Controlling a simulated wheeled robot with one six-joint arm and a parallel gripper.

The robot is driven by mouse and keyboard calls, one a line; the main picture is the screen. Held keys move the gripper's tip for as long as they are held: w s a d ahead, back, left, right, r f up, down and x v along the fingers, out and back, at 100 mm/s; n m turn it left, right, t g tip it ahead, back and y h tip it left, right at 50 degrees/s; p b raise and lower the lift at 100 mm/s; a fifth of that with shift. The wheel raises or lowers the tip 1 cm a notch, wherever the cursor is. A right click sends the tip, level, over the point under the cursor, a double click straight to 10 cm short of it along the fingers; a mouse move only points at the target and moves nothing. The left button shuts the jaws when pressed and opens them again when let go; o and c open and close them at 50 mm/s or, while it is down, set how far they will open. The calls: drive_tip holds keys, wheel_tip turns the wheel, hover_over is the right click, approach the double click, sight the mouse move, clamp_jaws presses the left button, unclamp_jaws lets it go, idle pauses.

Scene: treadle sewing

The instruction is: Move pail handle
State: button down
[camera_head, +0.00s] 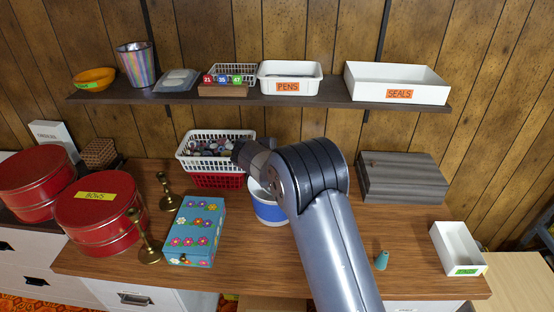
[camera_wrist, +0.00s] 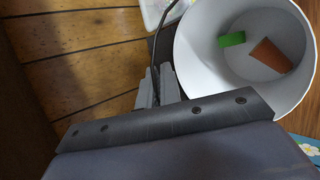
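The pail (camera_head: 270,211) stands on the wooden table top, blue with white bands outside, partly hidden behind my arm in the head view. In the wrist view the white inside of the pail (camera_wrist: 205,68) shows at the upper right. A green block (camera_wrist: 231,39) and an orange-brown piece (camera_wrist: 270,56) lie in its bottom. The thin dark pail handle (camera_wrist: 157,45) curves down beside the rim to my gripper. My gripper (camera_wrist: 157,84) has its two grey fingers close on either side of the handle, seemingly shut on it. The head view hides the fingertips behind my arm.
A white basket (camera_head: 215,140) of small items stands behind the pail, under the wall shelf (camera_head: 150,97). A flowered blue box (camera_head: 195,232) and brass candlesticks (camera_head: 148,245) stand left. A grey wooden box (camera_head: 405,178) is at right. The table's front right is mostly clear.

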drive_tip(key=shift+w+f, duration=0.1)
drive_tip(key=shift+f, duration=0.2)
drive_tip(key=c, duration=1.9)
unclamp_jaws()
drive_tip(key=shift+w, duration=0.1)
drive_tip(key=shift+r, duration=0.1)
drive_tip(key=b+v, duration=0.2)
drive_tip(key=v, duration=0.8)
drive_tip(key=shift+s+r, duration=0.25)
drive_tip(key=shift+s, duration=0.05)
drive_tip(key=shift+a, duration=0.15)
